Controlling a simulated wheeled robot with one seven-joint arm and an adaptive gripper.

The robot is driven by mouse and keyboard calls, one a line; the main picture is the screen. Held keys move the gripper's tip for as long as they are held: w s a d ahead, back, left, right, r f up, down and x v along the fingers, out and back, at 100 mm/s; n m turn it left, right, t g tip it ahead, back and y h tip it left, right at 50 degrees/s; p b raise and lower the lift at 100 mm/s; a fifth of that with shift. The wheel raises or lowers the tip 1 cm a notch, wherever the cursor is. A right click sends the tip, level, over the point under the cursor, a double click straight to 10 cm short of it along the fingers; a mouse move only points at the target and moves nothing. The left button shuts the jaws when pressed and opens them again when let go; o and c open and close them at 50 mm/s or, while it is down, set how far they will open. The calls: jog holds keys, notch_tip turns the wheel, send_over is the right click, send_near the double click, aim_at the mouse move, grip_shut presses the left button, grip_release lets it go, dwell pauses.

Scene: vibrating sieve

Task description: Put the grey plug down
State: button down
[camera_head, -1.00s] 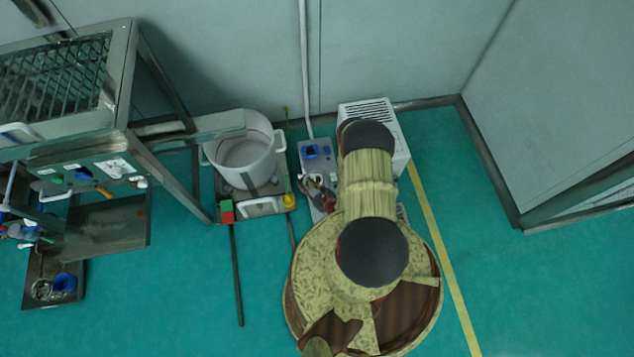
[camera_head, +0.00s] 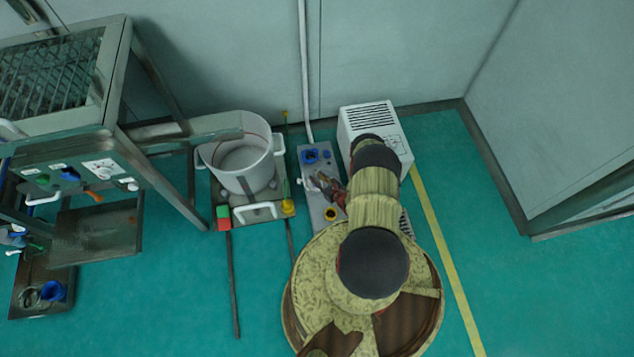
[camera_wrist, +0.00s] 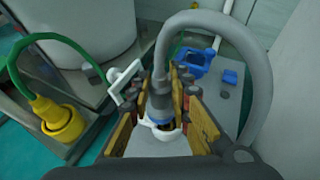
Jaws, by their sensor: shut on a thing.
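The grey plug (camera_wrist: 160,98) is between the fingers of my gripper (camera_wrist: 166,112), which is shut on it. A thick grey cable (camera_wrist: 262,85) arcs from the plug to the right. The plug points down toward the grey panel (camera_head: 317,205), over a white ring (camera_wrist: 160,127); I cannot tell whether they touch. In the head view my gripper (camera_head: 327,187) is over the middle of the panel, and the plug cannot be made out clearly there. A blue socket (camera_head: 311,157) is at the panel's far end; it also shows in the wrist view (camera_wrist: 194,63).
A white pot (camera_head: 242,165) stands on a cart left of the panel. A yellow plug (camera_wrist: 62,120) with a green cable lies at the wrist view's left. A white vented box (camera_head: 372,125) stands right of the panel. Open green floor lies right of the yellow line.

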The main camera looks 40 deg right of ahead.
aim_at(319, 181)
jog(key=shift+w+d+f, duration=0.15)
jog(key=shift+d+f, duration=0.15)
jog(key=shift+f, duration=0.1)
jog(key=shift+w+d+f+b, duration=0.1)
jog(key=shift+d+f+b, duration=0.1)
jog(key=shift+f+b, duration=1.2)
jog(key=shift+f+p, duration=0.4)
jog(key=shift+f, duration=0.2)
jog(key=c, duration=1.6)
grip_release()
jog(key=shift+c, duration=0.2)
